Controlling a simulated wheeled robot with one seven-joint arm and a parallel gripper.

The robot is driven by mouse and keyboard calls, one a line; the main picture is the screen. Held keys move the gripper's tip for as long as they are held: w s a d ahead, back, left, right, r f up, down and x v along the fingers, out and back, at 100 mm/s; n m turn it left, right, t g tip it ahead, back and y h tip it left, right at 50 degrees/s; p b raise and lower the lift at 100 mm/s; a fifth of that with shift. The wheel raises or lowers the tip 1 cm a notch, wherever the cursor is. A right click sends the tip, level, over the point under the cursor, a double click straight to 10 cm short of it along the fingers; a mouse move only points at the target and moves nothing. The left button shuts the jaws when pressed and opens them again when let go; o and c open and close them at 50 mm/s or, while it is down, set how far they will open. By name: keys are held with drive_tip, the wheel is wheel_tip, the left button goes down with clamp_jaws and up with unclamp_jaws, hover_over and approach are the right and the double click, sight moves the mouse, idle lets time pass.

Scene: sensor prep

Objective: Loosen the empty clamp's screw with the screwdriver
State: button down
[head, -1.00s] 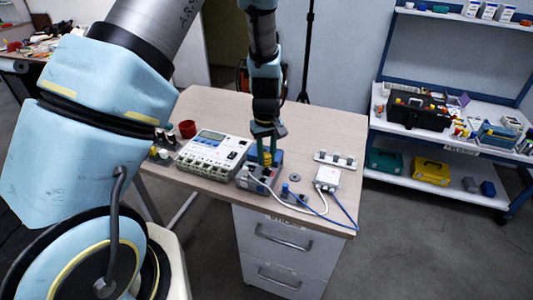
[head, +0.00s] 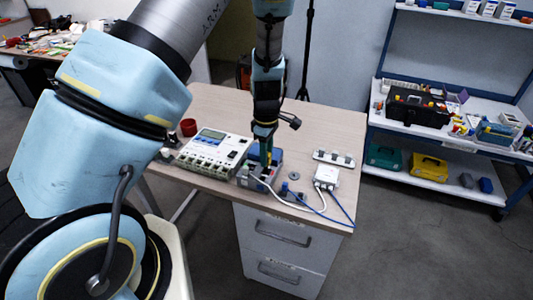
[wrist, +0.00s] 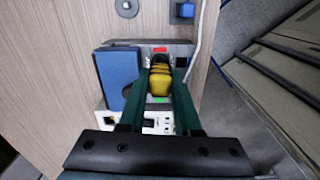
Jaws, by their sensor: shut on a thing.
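My gripper (head: 265,143) is shut on the yellow screwdriver (wrist: 161,82), and its green fingers lie along both sides of the handle in the wrist view. The screwdriver is over the grey and blue terminal unit (wrist: 122,72) on the desk. A red mark (wrist: 160,49) and a green mark (wrist: 159,99) show on the unit above and below the handle. The screwdriver's tip, the clamp and its screw are hidden, so I cannot tell whether the tip touches a screw.
A white instrument with a display (head: 212,150) stands left of the unit, with a red cup (head: 188,127) behind it. A white sensor box (head: 326,177) with white and blue cables lies to the right. A strip of small parts (head: 334,158) lies behind it. The back right of the desk is clear.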

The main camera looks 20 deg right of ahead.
drive_tip(key=shift+n, duration=1.1)
drive_tip(key=shift+r, duration=2.95)
